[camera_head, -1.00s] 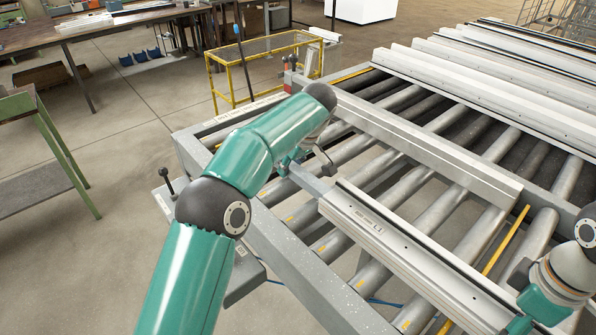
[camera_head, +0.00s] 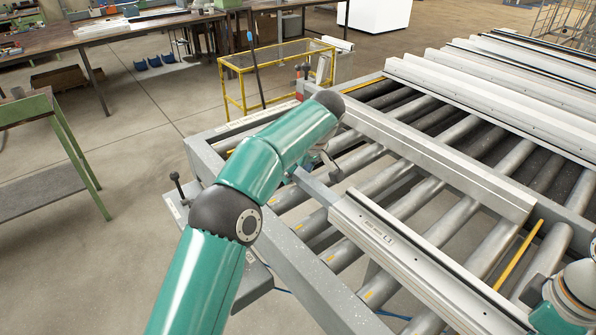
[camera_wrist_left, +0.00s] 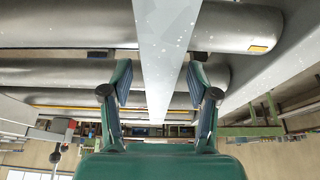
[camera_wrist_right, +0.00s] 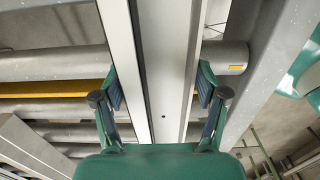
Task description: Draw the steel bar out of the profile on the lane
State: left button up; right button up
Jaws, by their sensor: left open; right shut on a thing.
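The pale profile (camera_head: 405,255) lies on the roller lane, with a label near its far end. The grey steel bar (camera_head: 313,188) sticks out of that end towards the upper left. In the head view the left arm's wrist partly hides the bar. My right gripper (camera_wrist_right: 163,92) is shut on the profile, with fingers on both sides; its fingers are outside the head view.
A grey beam (camera_head: 440,160) runs across the rollers (camera_head: 480,250) behind the profile. More pale profiles (camera_head: 500,95) lie farther back. The lane's grey side rail (camera_head: 315,280) runs along the near side. A yellow frame (camera_head: 275,70) stands on the floor beyond the lane.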

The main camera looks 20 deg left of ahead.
aim_at(325, 192)
pick_arm(q)
jog(key=shift+v, duration=3.7)
jog(key=shift+s+f, duration=0.1)
jog(key=shift+f, duration=0.05)
jog(key=s+d, duration=0.1)
jog(key=s+d+n, duration=0.1)
jog(key=shift+s+d+g, duration=0.15)
jog(key=shift+d+g, duration=0.15)
jog(key=shift+d, duration=0.05)
jog(key=shift+m, duration=0.5)
jog(key=s+d+r, duration=0.1)
jog(key=d, duration=0.1)
jog(key=s+d+r, duration=0.1)
jog(key=d+r, duration=0.1)
jog(key=d, duration=0.1)
jog(key=s+d+r, duration=0.1)
jog(key=d, duration=0.1)
jog(key=shift+s+d+r, duration=0.15)
jog(key=shift+s+r, duration=0.05)
jog(key=shift+s, duration=0.05)
jog(key=x, duration=1.2)
jog(key=shift+w+r, duration=0.1)
jog(key=shift+w, duration=0.25)
